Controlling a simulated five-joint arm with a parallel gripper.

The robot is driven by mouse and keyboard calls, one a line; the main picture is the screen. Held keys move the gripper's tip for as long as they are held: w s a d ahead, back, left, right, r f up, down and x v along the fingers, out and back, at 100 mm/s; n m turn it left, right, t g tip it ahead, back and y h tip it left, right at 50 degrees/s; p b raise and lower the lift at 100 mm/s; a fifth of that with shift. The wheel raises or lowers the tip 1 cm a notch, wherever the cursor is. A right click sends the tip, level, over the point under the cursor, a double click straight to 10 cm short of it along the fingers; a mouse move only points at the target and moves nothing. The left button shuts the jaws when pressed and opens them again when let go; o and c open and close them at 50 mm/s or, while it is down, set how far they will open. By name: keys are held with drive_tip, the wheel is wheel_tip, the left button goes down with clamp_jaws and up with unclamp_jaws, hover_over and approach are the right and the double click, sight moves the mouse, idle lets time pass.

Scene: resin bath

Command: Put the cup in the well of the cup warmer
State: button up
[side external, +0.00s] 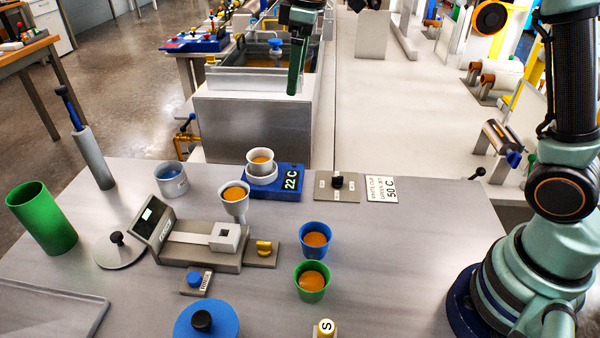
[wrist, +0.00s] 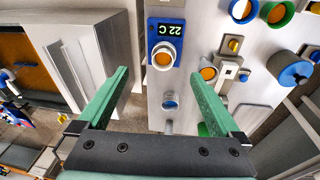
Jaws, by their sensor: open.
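The cup warmer (side external: 289,183) is a blue block with a display reading 22 C and a pale round well; it also shows in the wrist view (wrist: 154,24). A white cup (side external: 260,168) with orange liquid stands upright at that well and appears seated in it. In the wrist view this cup (wrist: 166,65) lies beyond and between my fingertips. A second white cup (side external: 235,206) with orange contents stands nearer the scale, left of the warmer. My gripper (wrist: 160,74), with green fingers, is open and empty. In the side view it is high above the metal tank, behind the warmer.
Blue (side external: 315,246) and green (side external: 311,289) cups hold orange liquid. A scale (side external: 205,255), a clear bluish beaker (side external: 172,187), a tall green cylinder (side external: 42,222) and a knob plate (side external: 337,194) stand nearby. A metal tank (side external: 252,125) is behind.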

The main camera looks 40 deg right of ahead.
drive_tip(key=s+d+f+m+t, duration=0.1)
drive_tip(key=s+d+m, duration=0.2)
drive_tip(key=s, duration=0.6)
drive_tip(key=s+d+f+m+t, duration=0.1)
drive_tip(key=s+m, duration=0.4)
drive_tip(key=s, duration=0.5)
drive_tip(key=shift+d+f+t, duration=0.4)
drive_tip(key=shift+d+t, duration=0.3)
drive_tip(key=shift+d, duration=0.35)
